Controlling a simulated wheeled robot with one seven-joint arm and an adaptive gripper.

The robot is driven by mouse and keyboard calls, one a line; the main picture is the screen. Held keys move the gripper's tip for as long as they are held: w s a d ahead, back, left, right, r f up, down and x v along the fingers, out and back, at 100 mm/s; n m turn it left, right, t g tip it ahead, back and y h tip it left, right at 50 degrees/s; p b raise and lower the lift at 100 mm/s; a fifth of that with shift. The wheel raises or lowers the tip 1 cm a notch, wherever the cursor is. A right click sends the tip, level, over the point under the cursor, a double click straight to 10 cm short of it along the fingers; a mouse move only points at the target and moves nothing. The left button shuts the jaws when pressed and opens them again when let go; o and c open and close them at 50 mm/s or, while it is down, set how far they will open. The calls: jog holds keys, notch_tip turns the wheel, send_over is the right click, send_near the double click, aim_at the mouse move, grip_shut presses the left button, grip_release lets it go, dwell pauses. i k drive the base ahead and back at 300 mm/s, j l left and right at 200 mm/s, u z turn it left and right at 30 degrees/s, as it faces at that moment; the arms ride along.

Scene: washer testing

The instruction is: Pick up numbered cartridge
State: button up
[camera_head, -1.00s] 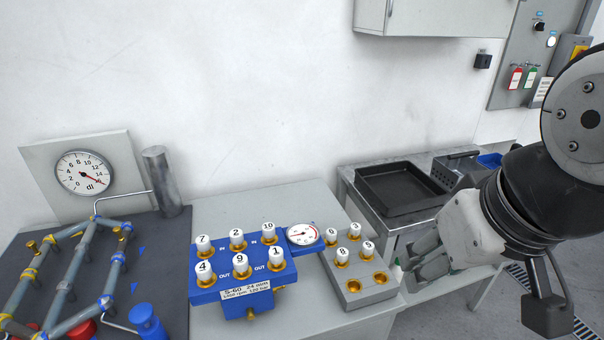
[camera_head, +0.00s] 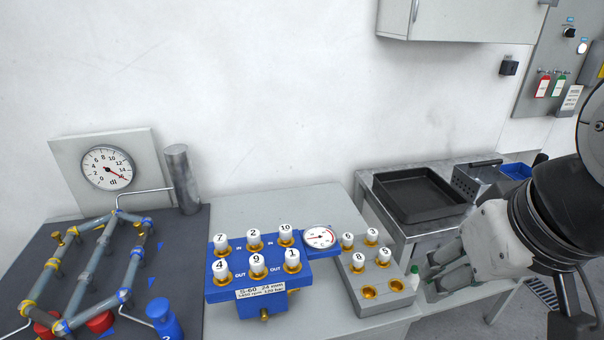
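Numbered white cartridges with brass bases stand upright in two holders. The blue block (camera_head: 218,295) holds cartridges 7 (camera_head: 221,241), 2 (camera_head: 254,237), 10 (camera_head: 286,234), 4 (camera_head: 221,267), 9 (camera_head: 257,263) and 1 (camera_head: 292,259). The grey block (camera_head: 378,306) to its right holds several more, among them 8 (camera_head: 358,261) and 5 (camera_head: 384,256), plus two empty brass sockets (camera_head: 382,289) at its front.
A black tray (camera_head: 412,194) and a perforated metal box (camera_head: 474,182) are behind.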

aim_at(254, 243)
jog(key=i+j+u, duration=0.7)
jog(key=k, duration=0.1)
